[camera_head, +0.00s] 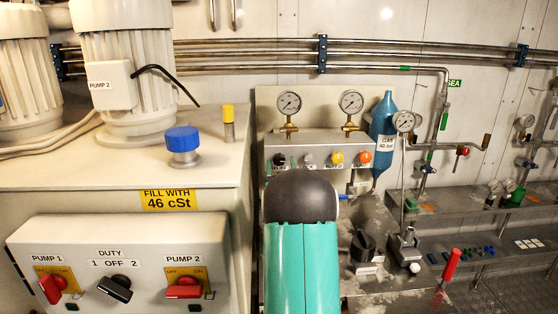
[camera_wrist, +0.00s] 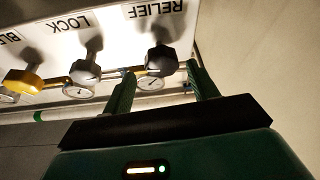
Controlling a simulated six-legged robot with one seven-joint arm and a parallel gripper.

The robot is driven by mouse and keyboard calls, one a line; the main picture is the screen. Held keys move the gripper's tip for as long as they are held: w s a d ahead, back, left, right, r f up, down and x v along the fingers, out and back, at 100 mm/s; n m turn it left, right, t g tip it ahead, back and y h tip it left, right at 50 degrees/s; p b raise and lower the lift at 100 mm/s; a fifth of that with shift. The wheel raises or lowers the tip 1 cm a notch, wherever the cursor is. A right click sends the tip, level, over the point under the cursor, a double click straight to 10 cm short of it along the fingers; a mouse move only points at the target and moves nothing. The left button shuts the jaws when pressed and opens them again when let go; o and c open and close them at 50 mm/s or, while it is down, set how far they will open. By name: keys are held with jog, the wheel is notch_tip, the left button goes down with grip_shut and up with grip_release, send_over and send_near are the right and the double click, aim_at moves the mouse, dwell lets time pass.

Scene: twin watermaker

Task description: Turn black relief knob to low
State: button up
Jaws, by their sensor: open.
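The black relief knob (camera_head: 279,159) is at the left end of the knob row on the grey valve panel (camera_head: 330,142) in the head view. In the wrist view, which is upside down, the dark relief knob (camera_wrist: 162,60) is under the inverted RELIEF label. My gripper (camera_wrist: 160,72) is open, its two green fingers apart, with the knob in line with the gap between their tips. Whether the fingers reach around the knob or stop short cannot be told. The knob's setting is not readable. In the head view my arm hides the gripper.
In the wrist view, the grey LOCK knob (camera_wrist: 86,70) is beside the left finger, and a yellow knob (camera_wrist: 24,80) is farther left. In the head view, gauges (camera_head: 289,103) sit above the panel, and the pump bench (camera_head: 120,170) is close on the left.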

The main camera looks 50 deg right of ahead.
aim_at(279, 161)
jog(key=shift+w+x, duration=0.2)
jog(key=shift+x, duration=1.35)
jog(key=shift+a+f, duration=0.15)
jog(key=c, duration=1)
jog(key=shift+n+t+y, duration=0.3)
jog(key=shift+n, duration=0.2)
